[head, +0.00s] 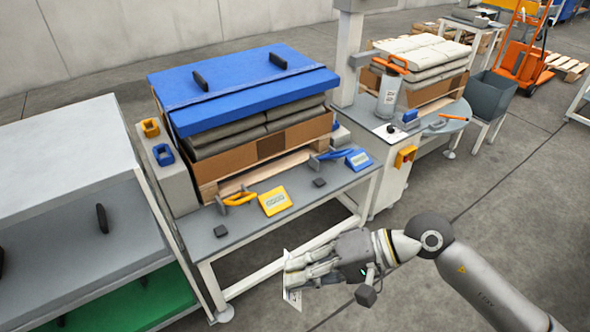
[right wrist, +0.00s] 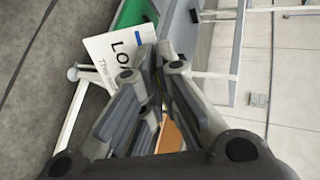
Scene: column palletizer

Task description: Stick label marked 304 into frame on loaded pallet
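My right gripper (head: 288,272) is in front of the grey table, over the floor. It is shut on a white label (head: 292,299), whose edges show above and below the fingers. In the right wrist view the label (right wrist: 103,50) sticks out beside the closed fingertips (right wrist: 157,58). It bears large black letters starting "LO" and a blue mark; no number is readable. A dark brown rectangle (head: 271,146), perhaps the frame, sits on the collar's front. My left gripper is out of view.
The grey table (head: 245,222) carries yellow and blue handled tools, a yellow device (head: 275,201), a blue device (head: 359,160) and small black blocks. A shelf unit (head: 70,160) stands at left. A second sack stack (head: 425,65) is behind right.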

